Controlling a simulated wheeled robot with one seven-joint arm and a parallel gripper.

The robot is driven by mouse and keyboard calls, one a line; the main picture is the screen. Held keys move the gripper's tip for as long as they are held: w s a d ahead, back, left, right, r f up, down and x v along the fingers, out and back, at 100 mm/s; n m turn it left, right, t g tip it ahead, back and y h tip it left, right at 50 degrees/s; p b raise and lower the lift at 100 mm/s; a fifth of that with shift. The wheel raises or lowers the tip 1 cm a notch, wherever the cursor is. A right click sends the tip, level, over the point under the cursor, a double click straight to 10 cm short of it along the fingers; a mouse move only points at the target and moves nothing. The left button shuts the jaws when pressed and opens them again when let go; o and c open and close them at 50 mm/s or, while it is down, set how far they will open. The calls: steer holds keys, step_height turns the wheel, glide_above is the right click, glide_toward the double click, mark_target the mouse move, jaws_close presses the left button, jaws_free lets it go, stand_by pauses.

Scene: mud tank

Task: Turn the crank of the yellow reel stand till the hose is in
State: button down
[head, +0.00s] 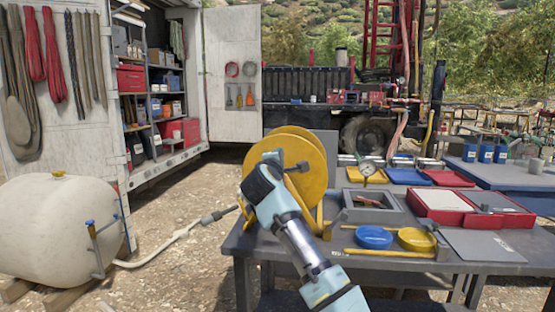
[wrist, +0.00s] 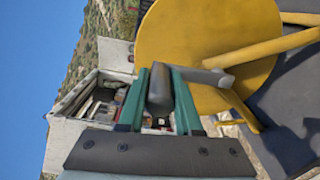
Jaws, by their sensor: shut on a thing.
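The yellow reel stand (head: 304,146) stands at the left end of the grey table, and its round disc (wrist: 205,40) fills the upper middle of the wrist view. The grey crank arm (wrist: 208,77) sticks out from the disc to a dark grey handle (wrist: 160,92). My gripper (wrist: 161,78) has its two green fingers on either side of this handle, shut on it. In the head view my wrist covers the front of the reel and the fingers are hidden. A pale hose (head: 165,245) with a grey fitting (head: 213,216) runs toward the reel; any hose on the drum is hidden.
A cream tank (head: 55,225) stands at left before an open white trailer.

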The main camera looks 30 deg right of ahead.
steer(key=shift+s+d+r, duration=0.1)
steer(key=shift+d, duration=0.05)
steer(key=c, duration=0.6)
jaws_free()
steer(key=b+v, duration=0.2)
steer(key=v, duration=0.8)
steer(key=shift+s+a+b, duration=0.25)
steer(key=shift+a+b, duration=0.1)
steer(key=shift+b, duration=0.05)
